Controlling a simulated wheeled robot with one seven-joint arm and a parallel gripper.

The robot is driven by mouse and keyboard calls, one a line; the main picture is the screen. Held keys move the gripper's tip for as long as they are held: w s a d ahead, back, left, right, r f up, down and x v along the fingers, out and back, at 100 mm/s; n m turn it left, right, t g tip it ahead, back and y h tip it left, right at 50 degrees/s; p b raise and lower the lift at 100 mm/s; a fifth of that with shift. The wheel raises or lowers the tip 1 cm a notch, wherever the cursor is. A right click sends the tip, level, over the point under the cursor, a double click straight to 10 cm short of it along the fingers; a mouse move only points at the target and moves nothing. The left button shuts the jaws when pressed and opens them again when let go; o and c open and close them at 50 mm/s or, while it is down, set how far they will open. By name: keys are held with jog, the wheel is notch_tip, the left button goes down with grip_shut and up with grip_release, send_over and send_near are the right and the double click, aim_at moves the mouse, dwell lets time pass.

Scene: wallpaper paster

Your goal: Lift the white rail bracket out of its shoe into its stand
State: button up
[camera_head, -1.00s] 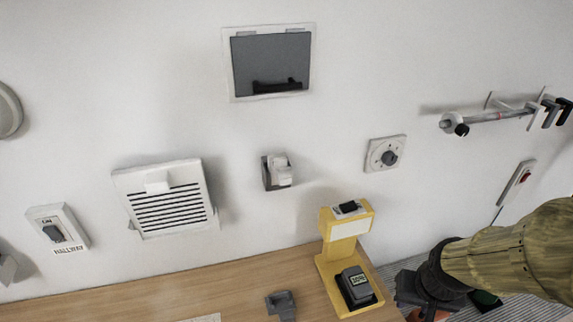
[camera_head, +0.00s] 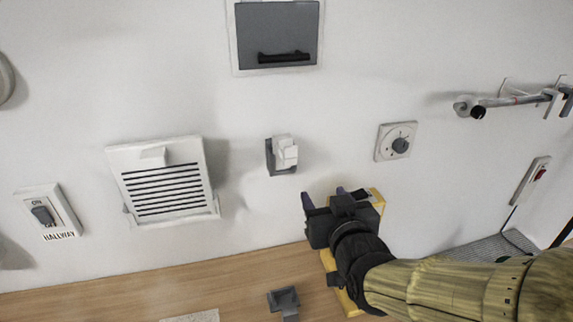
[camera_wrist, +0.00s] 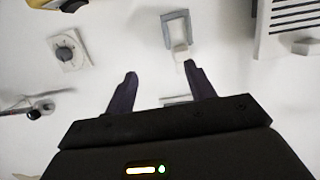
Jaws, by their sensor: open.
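The white rail bracket (camera_head: 285,150) sits in its dark grey shoe (camera_head: 270,157) on the wall, between the louvred vent and the round dial. In the wrist view the bracket (camera_wrist: 181,52) and the grey shoe (camera_wrist: 177,28) show beyond my right-hand finger. My gripper (camera_head: 322,197) is open and empty, below and a little right of the bracket, apart from it. Its two dark fingers also show in the wrist view (camera_wrist: 160,80). A small grey holder (camera_head: 284,300) stands on the wooden counter and looks like the stand.
A louvred vent (camera_head: 162,186) is left of the bracket, and a dial plate (camera_head: 396,142) is right of it. A grey hatch (camera_head: 278,32) is above. A yellow holder (camera_head: 376,200) is partly hidden behind my arm. A rail (camera_head: 510,101) projects at the right.

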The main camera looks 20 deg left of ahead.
aim_at(291, 153)
jog(key=s+a+r+y, duration=0.1)
jog(key=a+r+t+y, duration=0.1)
jog(key=r, duration=0.1)
jog(key=shift+s+a+n, duration=0.35)
jog(key=shift+s+n, duration=0.05)
jog(key=p+x, duration=1)
jog(key=x, duration=0.2)
jog(key=shift+w+r, duration=0.1)
jog(key=shift+w, duration=0.1)
